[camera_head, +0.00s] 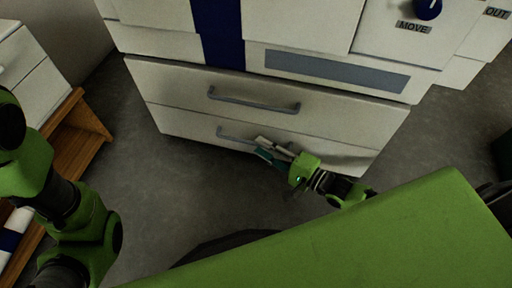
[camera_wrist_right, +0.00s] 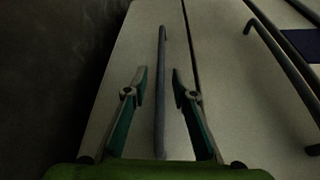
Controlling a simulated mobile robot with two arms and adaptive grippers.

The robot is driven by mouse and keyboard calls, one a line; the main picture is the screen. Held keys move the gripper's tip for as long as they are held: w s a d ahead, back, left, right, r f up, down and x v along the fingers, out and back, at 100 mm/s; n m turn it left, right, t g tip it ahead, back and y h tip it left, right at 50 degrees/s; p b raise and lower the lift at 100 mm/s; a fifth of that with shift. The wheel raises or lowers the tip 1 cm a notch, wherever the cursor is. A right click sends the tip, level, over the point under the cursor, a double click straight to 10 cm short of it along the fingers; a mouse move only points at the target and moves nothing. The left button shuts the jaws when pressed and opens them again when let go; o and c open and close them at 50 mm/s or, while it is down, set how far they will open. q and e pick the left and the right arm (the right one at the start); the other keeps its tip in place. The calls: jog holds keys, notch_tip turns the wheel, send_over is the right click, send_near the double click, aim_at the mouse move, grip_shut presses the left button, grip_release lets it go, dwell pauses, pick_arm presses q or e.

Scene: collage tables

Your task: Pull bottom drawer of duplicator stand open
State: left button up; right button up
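The duplicator stand (camera_head: 190,75) is a white cabinet with two wide drawers low down. Its bottom drawer (camera_head: 185,122) looks flush with the front and has a grey bar handle (camera_head: 232,134), partly hidden by my right gripper. My right gripper (camera_head: 262,147) is at the right part of this handle. In the right wrist view the handle (camera_wrist_right: 161,100) runs between the two open fingers (camera_wrist_right: 159,82), with a gap on both sides. I cannot tell how deep the fingertips reach behind the bar. My left arm shows at the left, but its gripper is out of view.
The upper drawer (camera_head: 160,82) has its own grey handle (camera_head: 255,105), above my right gripper. A wooden stand (camera_head: 75,135) and a white drawer unit (camera_head: 35,85) are at the left. Grey floor (camera_head: 185,185) is free before the stand.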

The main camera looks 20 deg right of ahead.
jog(key=shift+b+x, duration=0.5)
jog(key=shift+x, duration=1)
jog(key=shift+c, duration=0.4)
grip_shut()
